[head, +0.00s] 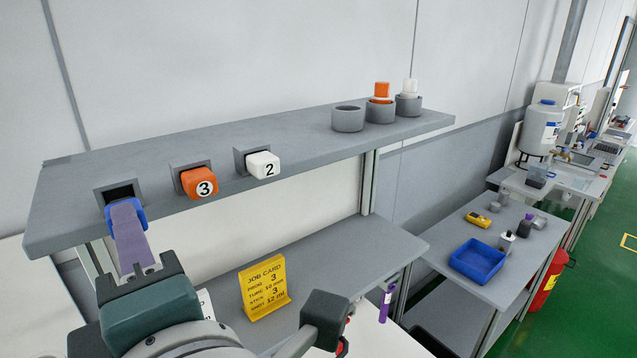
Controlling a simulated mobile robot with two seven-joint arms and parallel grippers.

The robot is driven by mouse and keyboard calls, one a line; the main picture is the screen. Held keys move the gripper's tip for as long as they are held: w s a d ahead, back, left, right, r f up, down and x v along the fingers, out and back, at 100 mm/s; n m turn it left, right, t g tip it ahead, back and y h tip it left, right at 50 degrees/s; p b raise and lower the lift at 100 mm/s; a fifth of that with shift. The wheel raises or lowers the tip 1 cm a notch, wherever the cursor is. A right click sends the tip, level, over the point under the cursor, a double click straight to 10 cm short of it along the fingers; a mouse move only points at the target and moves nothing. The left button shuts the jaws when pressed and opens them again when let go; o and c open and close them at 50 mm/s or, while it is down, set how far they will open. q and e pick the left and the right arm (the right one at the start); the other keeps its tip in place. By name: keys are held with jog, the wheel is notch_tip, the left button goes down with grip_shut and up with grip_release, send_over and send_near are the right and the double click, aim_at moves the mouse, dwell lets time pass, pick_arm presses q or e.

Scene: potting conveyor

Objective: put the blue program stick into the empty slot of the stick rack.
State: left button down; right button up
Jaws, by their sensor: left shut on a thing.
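The stick rack (62,212) is a grey shelf edge with three square slots. The left slot (121,192) is dark and empty. An orange stick marked 3 (199,182) sits in the middle slot and a white stick marked 2 (263,165) in the right one. My left gripper (130,238) is shut on the blue program stick (139,213), directly in front of the empty slot. The stick overlaps the slot's lower part in the picture; I cannot tell whether its end is inside. The gripper's purple finger hides most of the stick.
Three grey cups (347,120) stand on the rack's right end; two hold an orange and a white piece. A yellow job card (264,287) stands on the lower shelf, with a purple tube (386,304) to its right. A blue tray (477,260) lies on the right-hand table.

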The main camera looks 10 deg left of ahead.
pick_arm(q)
jog(key=shift+x, duration=1.35)
jog(key=c, duration=0.6)
grip_release()
